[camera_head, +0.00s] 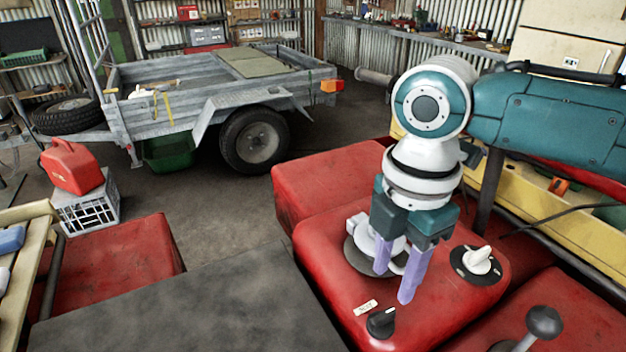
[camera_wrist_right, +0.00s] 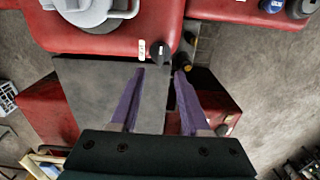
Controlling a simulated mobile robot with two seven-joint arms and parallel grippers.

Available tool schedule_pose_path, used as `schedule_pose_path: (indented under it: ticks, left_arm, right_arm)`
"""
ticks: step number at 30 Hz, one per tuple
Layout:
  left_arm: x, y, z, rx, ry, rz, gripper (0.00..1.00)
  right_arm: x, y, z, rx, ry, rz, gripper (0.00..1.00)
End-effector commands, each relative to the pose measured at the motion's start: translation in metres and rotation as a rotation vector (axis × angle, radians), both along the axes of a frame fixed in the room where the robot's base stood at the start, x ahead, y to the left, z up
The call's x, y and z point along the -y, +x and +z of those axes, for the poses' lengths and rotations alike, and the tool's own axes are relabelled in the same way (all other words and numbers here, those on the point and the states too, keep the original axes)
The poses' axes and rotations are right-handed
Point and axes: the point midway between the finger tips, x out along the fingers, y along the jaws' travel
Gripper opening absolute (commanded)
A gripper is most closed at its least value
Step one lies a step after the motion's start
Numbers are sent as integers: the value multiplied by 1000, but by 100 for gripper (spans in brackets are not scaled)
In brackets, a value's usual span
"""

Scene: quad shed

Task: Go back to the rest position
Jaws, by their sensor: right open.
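My right gripper (camera_head: 393,286) is above the red tank (camera_head: 345,290) in the head view, pointing down, with two purple fingers apart and nothing between them. In the right wrist view the open fingers (camera_wrist_right: 159,78) also show, empty. A round grey-and-white fitting (camera_head: 362,248) lies partly hidden behind the fingers. A black knob (camera_head: 382,322) stands just below the fingertips in the picture, and a white knob (camera_head: 478,260) on a black disc is to their right. I cannot tell whether the fingers touch the tank. My left gripper is out of view.
A dark grey flat surface (camera_head: 200,305) lies left of the tank. A black lever knob (camera_head: 543,322) rises at lower right. A trailer (camera_head: 165,107) stands behind, and a red fuel can (camera_head: 71,167) sits on a crate (camera_head: 88,209) at left. Open floor (camera_head: 225,205) lies between.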

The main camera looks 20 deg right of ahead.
Motion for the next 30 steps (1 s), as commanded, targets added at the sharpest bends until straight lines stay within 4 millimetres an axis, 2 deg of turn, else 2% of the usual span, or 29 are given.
schedule_pose_path:
  ticks: [5, 20, 23, 26, 27, 30]
  left_arm:
    - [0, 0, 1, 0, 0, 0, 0]
    - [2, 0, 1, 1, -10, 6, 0]
    - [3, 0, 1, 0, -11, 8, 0]
    - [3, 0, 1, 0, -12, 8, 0]
    - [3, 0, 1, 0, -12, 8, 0]
    - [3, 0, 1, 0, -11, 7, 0]
  right_arm:
    - [0, 0, 13, -1, 0, -1, 46]
    - [-3, -2, 12, 0, 4, -3, 46]
    - [-19, -12, 6, 7, 30, -30, 46]
    - [-50, -34, -3, 30, 87, -119, 46]
    - [-64, -45, -5, 42, 119, -179, 46]
    - [-89, -71, -4, 78, 199, -390, 46]
